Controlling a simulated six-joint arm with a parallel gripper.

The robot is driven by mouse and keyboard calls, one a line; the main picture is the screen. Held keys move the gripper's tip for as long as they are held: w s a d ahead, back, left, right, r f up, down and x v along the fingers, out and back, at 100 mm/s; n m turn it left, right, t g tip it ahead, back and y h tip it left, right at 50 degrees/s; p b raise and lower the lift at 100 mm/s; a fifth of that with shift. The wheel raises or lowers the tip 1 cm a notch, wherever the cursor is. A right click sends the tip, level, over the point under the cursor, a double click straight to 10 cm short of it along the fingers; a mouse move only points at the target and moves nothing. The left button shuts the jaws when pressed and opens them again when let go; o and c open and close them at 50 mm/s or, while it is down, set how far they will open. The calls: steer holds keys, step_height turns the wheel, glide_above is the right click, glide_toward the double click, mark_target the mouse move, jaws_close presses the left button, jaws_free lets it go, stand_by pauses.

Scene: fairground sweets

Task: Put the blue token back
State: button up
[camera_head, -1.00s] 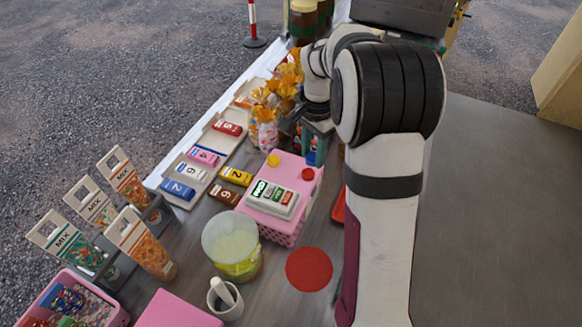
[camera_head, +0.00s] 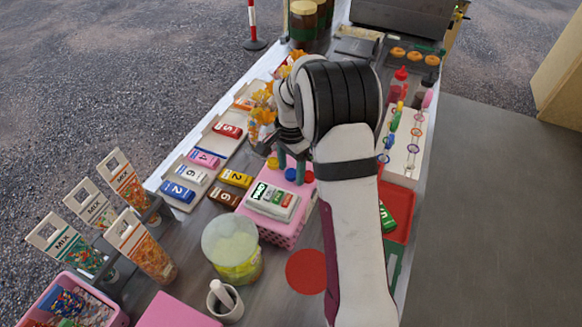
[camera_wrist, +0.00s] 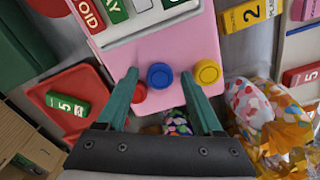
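The blue token (camera_head: 291,174) appears to rest on the top of the pink crate (camera_head: 279,235), between the yellow token (camera_head: 272,163) and the red token (camera_head: 308,177). My gripper (camera_head: 291,172) is over this end of the crate. In the wrist view my gripper (camera_wrist: 160,76) is open, with one finger on each side of the blue token (camera_wrist: 160,76) and a gap on both sides. The red token (camera_wrist: 138,93) is partly hidden behind the left finger. The yellow token (camera_wrist: 208,72) lies just beyond the right finger.
A white card machine (camera_head: 272,201) sits on the crate. Numbered blocks and trays stand to its left. Flower-like orange-wrapped sweets (camera_wrist: 285,130) are close to the right finger. A red tray (camera_head: 400,208) with a green block is on the right.

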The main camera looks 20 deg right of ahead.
mark_target(291, 173)
step_height(291, 173, up, 11)
steer(key=s+a+r+n, duration=0.2)
steer(key=s+a+r, duration=0.25)
steer(key=s, duration=0.35)
steer(key=s+a+f+n+y, duration=0.1)
steer(key=s+a+n, duration=0.2)
steer(key=s, duration=0.8)
steer(key=s+a+f+n, duration=0.1)
steer(key=s+a+n, duration=0.2)
steer(key=s, duration=0.9)
steer(key=shift+a+f+n+y, duration=0.3)
steer(key=shift+a+y, duration=0.1)
steer(key=shift+a, duration=0.45)
